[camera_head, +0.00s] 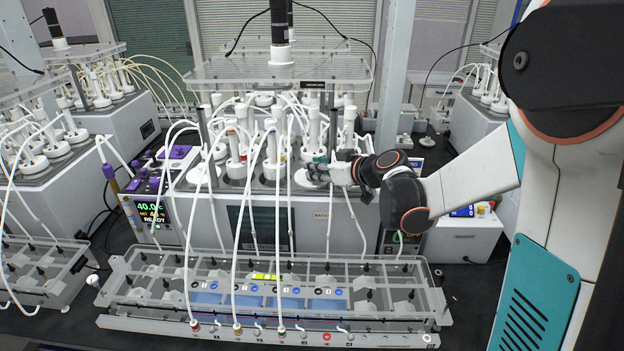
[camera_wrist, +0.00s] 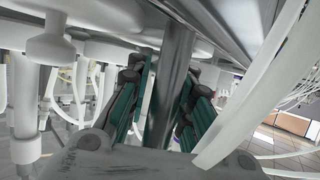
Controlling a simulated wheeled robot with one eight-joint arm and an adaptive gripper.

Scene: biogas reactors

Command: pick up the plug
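My gripper (camera_head: 322,168) is at the front right of the middle reactor unit, among its white upright fittings (camera_head: 271,150). In the wrist view, the two teal-padded fingers (camera_wrist: 167,108) stand apart. A grey metal post (camera_wrist: 176,60) shows between them; I cannot tell whether it is within the grip or behind it. No plug stands held in the fingers. I cannot tell which white piece is the plug. White fittings also show at the left of the wrist view (camera_wrist: 52,48), and a thick white tube (camera_wrist: 250,95) passes close at the right.
A clear plate (camera_head: 225,70) covers the middle unit from above. White tubes hang down to a clear rack (camera_head: 385,272) in front. A control unit with a green display (camera_head: 150,212) stands at the left. More reactor units (camera_head: 120,120) stand at the left.

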